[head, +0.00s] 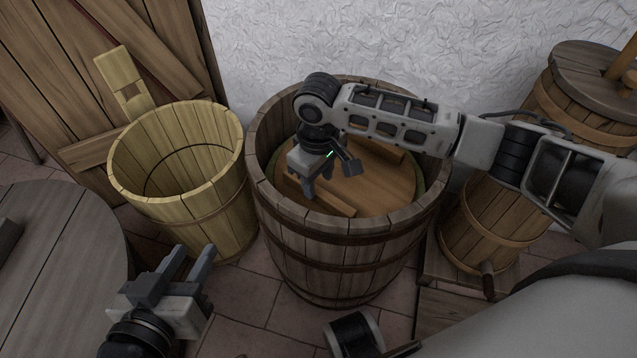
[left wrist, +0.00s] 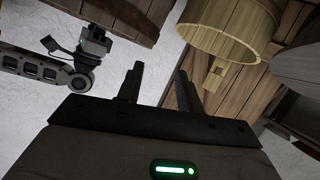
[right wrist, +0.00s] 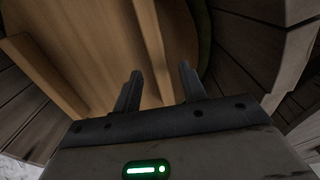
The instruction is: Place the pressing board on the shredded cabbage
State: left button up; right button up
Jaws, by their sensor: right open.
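The pressing board (head: 375,185) is a round wooden disc with raised battens, lying inside the large dark barrel (head: 345,245). A thin green rim, likely the shredded cabbage (head: 420,185), shows at the board's edge; the board hides the rest. My right gripper (head: 325,180) is inside the barrel mouth above the board, open and empty. My left gripper (head: 190,262) is open and empty, low in front of the pale tub.
A pale wooden tub (head: 185,185) with a tall handle stands left of the barrel. A round grey table (head: 60,270) is at the left. A lidded wooden churn (head: 490,220) stands at the right. A white wall (head: 300,40) is close behind the barrel.

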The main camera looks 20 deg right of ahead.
pick_arm(q)
jog(key=f+p, duration=0.1)
jog(key=a+f+g+y+p, duration=0.1)
jog(key=f, duration=0.1)
jog(key=shift+s+g, duration=0.1)
jog(key=shift+g, duration=0.2)
pick_arm(e)
notch_tip(320, 180, up, 8)
jog(key=shift+f, duration=0.25)
